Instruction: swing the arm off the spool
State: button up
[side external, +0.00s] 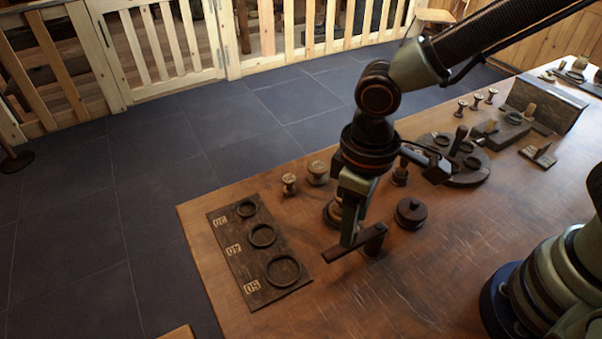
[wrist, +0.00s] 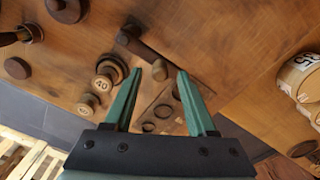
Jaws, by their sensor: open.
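A dark wooden swing arm (side external: 372,241) on a short post stands right of the ring board in the side view. A spool on a dark base (side external: 332,213) is partly hidden behind my gripper. In the wrist view, a spool marked 40 (wrist: 106,72) stands left of the fingers.
A dark board (side external: 235,265) with several rings lies at the table's left end. Two pale-topped spools (side external: 318,172) (side external: 289,184) stand behind. A dark knobbed disc (side external: 411,213) is to the right, with a round plate (side external: 462,172) beyond it. The front tabletop is clear.

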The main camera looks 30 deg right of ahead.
jog(key=shift+r, duration=2)
jog(key=shift+c, duration=0.4)
grip_shut()
jog(key=shift+r, duration=2)
